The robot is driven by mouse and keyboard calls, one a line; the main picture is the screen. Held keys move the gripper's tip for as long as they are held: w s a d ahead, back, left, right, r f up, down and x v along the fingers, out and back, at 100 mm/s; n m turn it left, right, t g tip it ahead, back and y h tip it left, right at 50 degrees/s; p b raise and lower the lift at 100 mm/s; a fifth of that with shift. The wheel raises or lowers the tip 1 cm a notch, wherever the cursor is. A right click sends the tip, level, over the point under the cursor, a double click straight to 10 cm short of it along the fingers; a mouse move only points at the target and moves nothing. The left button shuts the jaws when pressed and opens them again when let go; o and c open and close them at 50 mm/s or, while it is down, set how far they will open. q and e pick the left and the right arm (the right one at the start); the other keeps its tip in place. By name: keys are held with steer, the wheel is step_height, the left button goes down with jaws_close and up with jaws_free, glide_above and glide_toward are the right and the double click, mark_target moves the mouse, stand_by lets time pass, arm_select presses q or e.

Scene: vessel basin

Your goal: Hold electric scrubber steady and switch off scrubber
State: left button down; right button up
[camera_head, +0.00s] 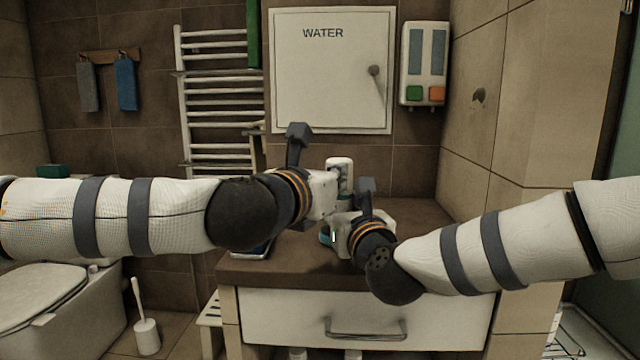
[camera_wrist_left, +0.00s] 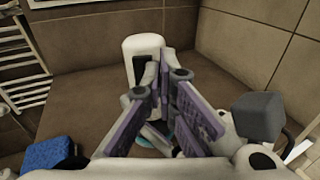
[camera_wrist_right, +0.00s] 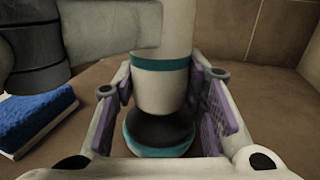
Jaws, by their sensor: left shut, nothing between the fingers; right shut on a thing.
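The electric scrubber (camera_head: 340,166) stands upright on the brown counter, with a white body, a teal band and a dark, teal-edged round head at the bottom. It also shows in the left wrist view (camera_wrist_left: 143,45) and the right wrist view (camera_wrist_right: 160,90). My right gripper (camera_wrist_right: 163,82) is shut around its lower body, below the teal band; it also shows in the head view (camera_head: 343,228). My left gripper (camera_wrist_left: 160,72) is shut and empty, with its fingertips close to the upper body. I cannot tell whether they touch it.
A blue sponge with a white base (camera_wrist_right: 38,118) lies on the counter (camera_head: 290,268), left of the scrubber. A white WATER cabinet (camera_head: 330,80), a dispenser (camera_head: 424,65) and a towel rail (camera_head: 215,95) are on the walls. The counter's right side is clear.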

arm_select(q)
steer(key=f+v, duration=0.1)
steer(key=v, duration=1.2)
steer(key=shift+a+r, duration=0.2)
steer(key=shift+r, duration=0.15)
arm_select(e)
steer(key=shift+w+d+f, duration=0.1)
steer(key=shift+d+f, duration=0.15)
jaws_close()
steer(key=o, duration=1.4)
jaws_free()
steer(key=shift+o, duration=0.2)
steer(key=shift+r, duration=0.1)
